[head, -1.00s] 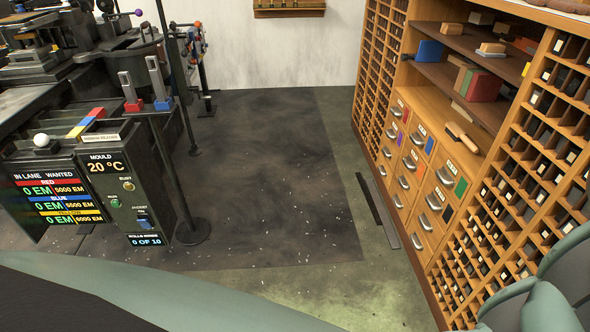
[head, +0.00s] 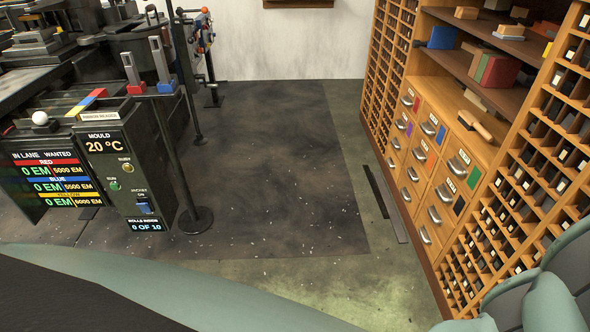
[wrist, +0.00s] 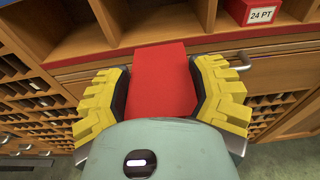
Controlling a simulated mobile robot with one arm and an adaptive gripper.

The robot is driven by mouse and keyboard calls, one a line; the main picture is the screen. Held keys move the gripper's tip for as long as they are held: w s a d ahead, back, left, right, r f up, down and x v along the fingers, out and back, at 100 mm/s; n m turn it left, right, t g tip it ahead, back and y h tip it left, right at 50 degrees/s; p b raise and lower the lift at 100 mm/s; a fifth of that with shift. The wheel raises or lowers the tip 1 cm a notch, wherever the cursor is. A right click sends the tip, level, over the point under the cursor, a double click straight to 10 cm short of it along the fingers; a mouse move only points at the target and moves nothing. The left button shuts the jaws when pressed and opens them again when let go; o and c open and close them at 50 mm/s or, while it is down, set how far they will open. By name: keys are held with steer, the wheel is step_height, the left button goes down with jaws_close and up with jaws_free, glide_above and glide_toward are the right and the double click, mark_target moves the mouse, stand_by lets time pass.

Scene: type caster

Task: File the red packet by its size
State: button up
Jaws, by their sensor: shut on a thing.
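The red packet (wrist: 163,82) is held between the yellow padded fingers of my gripper (wrist: 160,95) in the wrist view. The gripper is shut on it from both sides. The packet's far end overlaps the front edge of a wooden compartment (wrist: 150,20) in the picture; I cannot tell whether it touches the wood. Its near end is hidden behind my gripper's body. A red block with a white "24 PT" label (wrist: 258,12) is at the upper right, in or in front of another compartment. The gripper and held packet are outside the head view.
The wooden cabinet (head: 430,165) with drawers, shelves and small cubbies stands on the right. Blocks and a brush (head: 474,125) lie on its shelves. A dark machine (head: 110,170) with displays and a post (head: 195,220) stand left. The floor between (head: 270,160) is mostly clear.

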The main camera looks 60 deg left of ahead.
steer(key=shift+r+b+x, duration=0.1)
steer(key=shift+r+x, duration=0.05)
steer(key=shift+x, duration=0.8)
steer(key=shift+r+b+x, duration=0.1)
steer(key=shift+r+x, duration=0.1)
steer(key=shift+x, duration=0.75)
steer(key=shift+r+b+x, duration=0.1)
steer(key=shift+r+x, duration=0.05)
steer(key=shift+x, duration=0.8)
steer(key=shift+w+a+b, duration=0.1)
steer(key=shift+b, duration=0.5)
steer(key=shift+r+b+x, duration=0.25)
steer(key=shift+b+x, duration=0.15)
steer(key=shift+x, duration=1.3)
steer(key=shift+r+b+x, duration=0.2)
steer(key=shift+b+x, duration=0.25)
steer(key=shift+x, duration=1.2)
steer(key=shift+r+b+x, duration=0.25)
steer(key=shift+b+x, duration=0.15)
steer(key=shift+x, duration=1.3)
